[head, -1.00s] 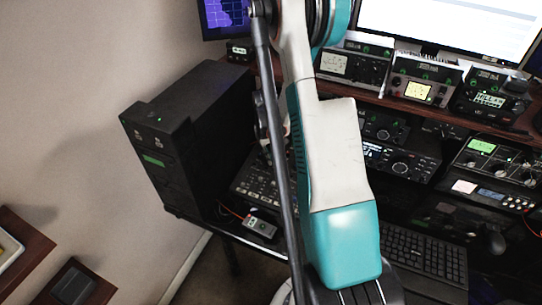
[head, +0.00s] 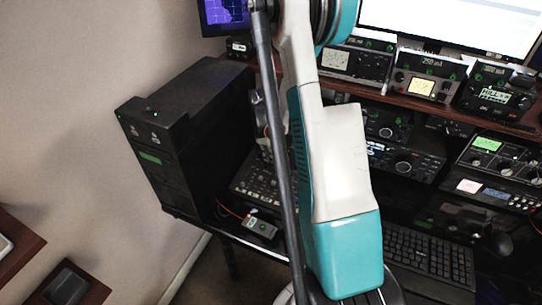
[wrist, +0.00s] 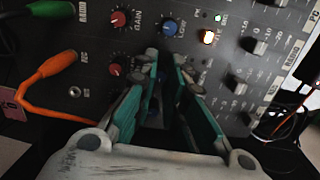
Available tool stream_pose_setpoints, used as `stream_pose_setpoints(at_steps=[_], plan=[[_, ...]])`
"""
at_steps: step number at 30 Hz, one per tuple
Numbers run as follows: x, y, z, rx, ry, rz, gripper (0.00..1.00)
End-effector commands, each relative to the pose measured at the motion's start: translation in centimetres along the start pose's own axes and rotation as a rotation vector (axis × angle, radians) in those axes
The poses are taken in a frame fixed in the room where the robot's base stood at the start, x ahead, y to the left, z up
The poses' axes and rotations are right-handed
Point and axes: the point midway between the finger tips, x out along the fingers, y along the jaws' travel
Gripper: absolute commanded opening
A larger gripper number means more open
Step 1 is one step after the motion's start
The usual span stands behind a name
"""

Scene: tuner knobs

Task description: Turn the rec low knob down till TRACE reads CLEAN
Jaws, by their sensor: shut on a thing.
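In the wrist view my gripper (wrist: 166,60) reaches onto a dark mixer panel (wrist: 90,100), its teal-padded fingers closed around a knob in the REC row. The fingers hide nearly all of that knob; its place beside the REC row's red knob (wrist: 115,69) fits the rec low knob. In the row above, a red GAIN knob (wrist: 118,20) and a blue knob (wrist: 170,28) stand free. In the head view my arm covers the gripper and part of the mixer (head: 256,180). I cannot read any TRACE text.
An orange cable (wrist: 45,70) and a green plug (wrist: 50,9) lie left of the knobs. In the head view a black tower (head: 180,130) stands left of the mixer, a keyboard (head: 430,258) right.

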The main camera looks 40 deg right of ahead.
Motion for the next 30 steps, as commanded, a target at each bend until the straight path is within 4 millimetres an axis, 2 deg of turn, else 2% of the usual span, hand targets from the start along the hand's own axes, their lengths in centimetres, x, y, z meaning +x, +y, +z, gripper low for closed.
stream_pose_setpoints(at_steps=[19,20,21,30], plan=[[-0.01,0.01,0.05,-0.05,-0.001,0.004,0.0],[-0.01,0.01,0.05,-0.049,-0.001,0.004,0.18],[-0.01,0.01,0.04,-0.049,-0.001,0.004,0.22],[-0.03,0.01,0.02,-0.049,0.0,0.003,0.22]])
